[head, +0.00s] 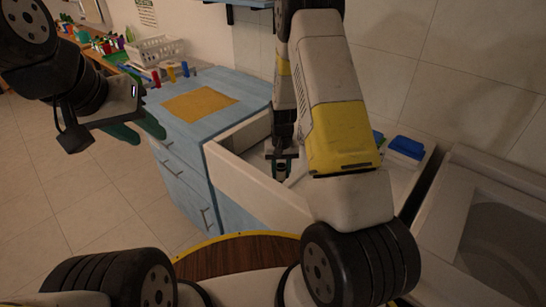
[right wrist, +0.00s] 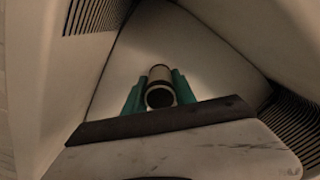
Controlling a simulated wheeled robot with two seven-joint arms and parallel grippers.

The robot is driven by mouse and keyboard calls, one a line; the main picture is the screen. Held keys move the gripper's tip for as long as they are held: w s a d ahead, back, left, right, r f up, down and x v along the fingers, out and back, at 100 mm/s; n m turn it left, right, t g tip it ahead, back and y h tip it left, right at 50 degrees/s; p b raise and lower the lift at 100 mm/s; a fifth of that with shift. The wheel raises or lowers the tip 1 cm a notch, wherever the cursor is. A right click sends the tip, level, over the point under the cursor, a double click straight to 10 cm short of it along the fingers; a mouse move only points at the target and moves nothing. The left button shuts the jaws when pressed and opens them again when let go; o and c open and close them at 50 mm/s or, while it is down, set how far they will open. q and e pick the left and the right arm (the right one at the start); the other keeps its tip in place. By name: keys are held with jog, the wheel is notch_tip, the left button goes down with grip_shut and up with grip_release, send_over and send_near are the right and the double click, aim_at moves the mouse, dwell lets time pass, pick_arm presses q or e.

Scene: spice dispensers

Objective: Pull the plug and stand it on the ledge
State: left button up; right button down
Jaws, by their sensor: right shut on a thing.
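My right gripper (head: 282,170) reaches down into the white sink (head: 235,172) in the head view. In the right wrist view its teal fingers (right wrist: 159,92) are shut on the plug (right wrist: 159,75), a short pale cylinder with a dark rim. The sink's pale inner walls surround it there. I cannot tell whether the plug's hidden end sits in the drain or is clear of it. My left gripper (head: 137,131) is open and empty, in the air left of the blue cabinet. My right arm hides part of the sink and its ledge.
A yellow cloth (head: 199,104) lies on the blue counter (head: 238,85) left of the sink. A blue item (head: 405,147) lies at the sink's back right. A white basket (head: 155,50) and several bottles stand further back. A second basin (head: 490,245) is at the right.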

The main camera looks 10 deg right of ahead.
aim_at(281, 166)
jog(key=shift+r, duration=0.15)
jog(key=shift+r, duration=1.85)
